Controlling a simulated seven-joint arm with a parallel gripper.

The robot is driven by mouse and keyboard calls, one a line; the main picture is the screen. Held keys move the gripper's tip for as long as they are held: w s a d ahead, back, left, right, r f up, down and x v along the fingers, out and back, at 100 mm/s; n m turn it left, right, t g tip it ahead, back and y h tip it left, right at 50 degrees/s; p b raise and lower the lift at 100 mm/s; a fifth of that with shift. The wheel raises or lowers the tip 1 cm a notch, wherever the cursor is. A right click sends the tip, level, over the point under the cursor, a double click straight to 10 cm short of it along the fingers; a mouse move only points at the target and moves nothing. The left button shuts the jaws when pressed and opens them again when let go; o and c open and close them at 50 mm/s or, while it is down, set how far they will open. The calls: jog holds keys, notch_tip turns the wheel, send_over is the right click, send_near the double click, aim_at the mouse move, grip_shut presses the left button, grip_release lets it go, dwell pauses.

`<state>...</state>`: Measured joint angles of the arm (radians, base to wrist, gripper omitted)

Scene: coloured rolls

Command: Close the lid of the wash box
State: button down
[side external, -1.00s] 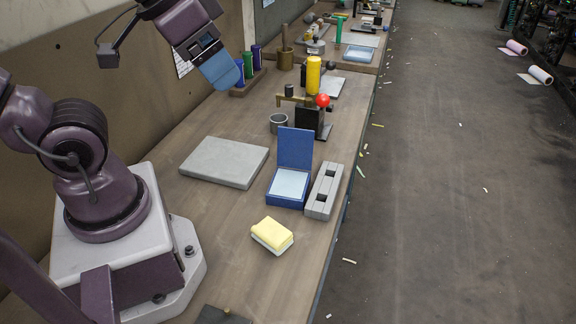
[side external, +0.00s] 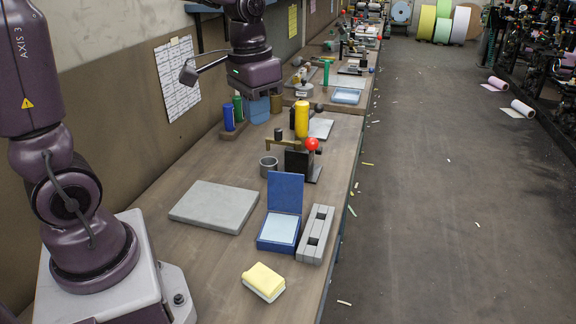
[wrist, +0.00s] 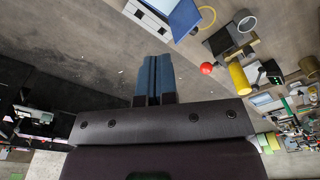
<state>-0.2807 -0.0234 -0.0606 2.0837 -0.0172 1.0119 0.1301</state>
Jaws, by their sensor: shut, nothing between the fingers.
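The wash box (side external: 278,232) is a blue box with a pale inside, standing on the bench. Its blue lid (side external: 285,192) stands upright at the far side of the box, so the box is open. In the wrist view the lid (wrist: 186,18) shows at the top, beyond the fingertips, with the box partly cut off by the frame edge. My gripper (side external: 259,118) has blue fingers pointing down, above the far left part of the bench and well apart from the lid. In the wrist view my gripper's fingers (wrist: 155,62) are together with nothing between them.
A grey slotted block (side external: 316,234) lies close to the right of the box. A grey slab (side external: 215,206) lies to its left, and a yellow sponge (side external: 264,280) in front. Behind the lid stand a red-knobbed black fixture (side external: 305,162), a grey ring (side external: 268,166) and a yellow cylinder (side external: 302,118).

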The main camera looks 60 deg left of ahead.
jog(key=w+a+f+m+g+h, duration=0.1)
jog(key=w+a+f+m+g, duration=0.1)
jog(key=w+a+f, duration=0.4)
jog(key=m+g+h, duration=0.2)
jog(key=m+h, duration=0.1)
jog(key=m, duration=0.4)
send_near(287, 189)
jog(key=x, duration=0.2)
jog(key=a+x, duration=0.1)
jog(key=x, duration=0.1)
jog(key=shift+w+d+f, duration=0.1)
jog(key=shift+f, duration=0.3)
jog(key=shift+d+r, duration=0.1)
